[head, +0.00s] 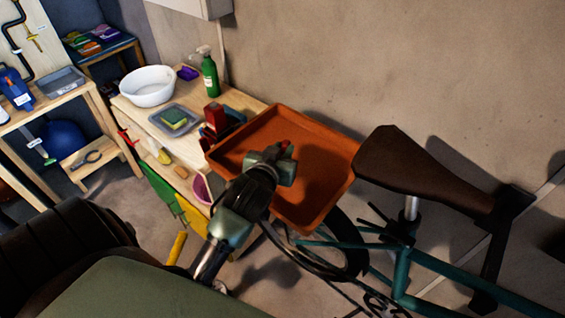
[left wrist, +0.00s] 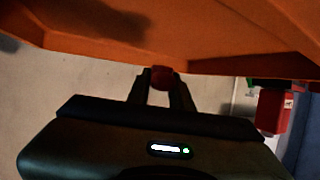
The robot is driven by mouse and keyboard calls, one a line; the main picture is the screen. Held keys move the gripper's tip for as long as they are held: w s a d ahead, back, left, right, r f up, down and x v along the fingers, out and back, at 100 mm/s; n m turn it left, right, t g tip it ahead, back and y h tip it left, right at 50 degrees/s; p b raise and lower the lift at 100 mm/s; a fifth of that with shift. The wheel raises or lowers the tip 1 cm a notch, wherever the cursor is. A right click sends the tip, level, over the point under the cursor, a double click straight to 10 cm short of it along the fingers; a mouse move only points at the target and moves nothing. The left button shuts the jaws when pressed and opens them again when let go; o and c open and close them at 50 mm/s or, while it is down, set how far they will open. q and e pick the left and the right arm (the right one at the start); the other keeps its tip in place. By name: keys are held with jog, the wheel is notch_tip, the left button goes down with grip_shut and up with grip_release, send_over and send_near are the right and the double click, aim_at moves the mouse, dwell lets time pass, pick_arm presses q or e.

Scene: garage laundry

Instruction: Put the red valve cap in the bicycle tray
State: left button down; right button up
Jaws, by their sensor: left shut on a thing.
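The bicycle tray (head: 336,152) is a shallow orange-brown tray with raised rims, beside the bicycle saddle in the head view. Its orange surface fills the top of the left wrist view (left wrist: 215,35). My left gripper (head: 283,150) overlaps the tray in the head view. It is shut on the red valve cap (left wrist: 162,77), which shows as a small red thing between the two fingers in the left wrist view. The fingertips end close to the tray's edge in that view; I cannot tell how high they are above it. My right gripper is not in view.
A wooden bench (head: 247,101) at the left holds a white basin (head: 148,86), a grey tray with a sponge (head: 174,118), a green spray bottle (head: 209,75) and a red object (head: 214,115). The brown saddle (head: 405,165) and teal bicycle frame (head: 448,268) stand at the right.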

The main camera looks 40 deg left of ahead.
pick_arm(q)
jog(key=shift+f, duration=2.35)
jog(key=shift+f, duration=0.15)
jog(key=c, duration=1.3)
grip_release()
jog(key=shift+o, duration=0.2)
jog(key=shift+r, duration=0.2)
jog(key=b+v, duration=0.1)
jog(key=v, duration=1)
jog(key=shift+s+d+r, duration=0.15)
jog(key=shift+s+r, duration=0.05)
jog(key=shift+s, duration=0.35)
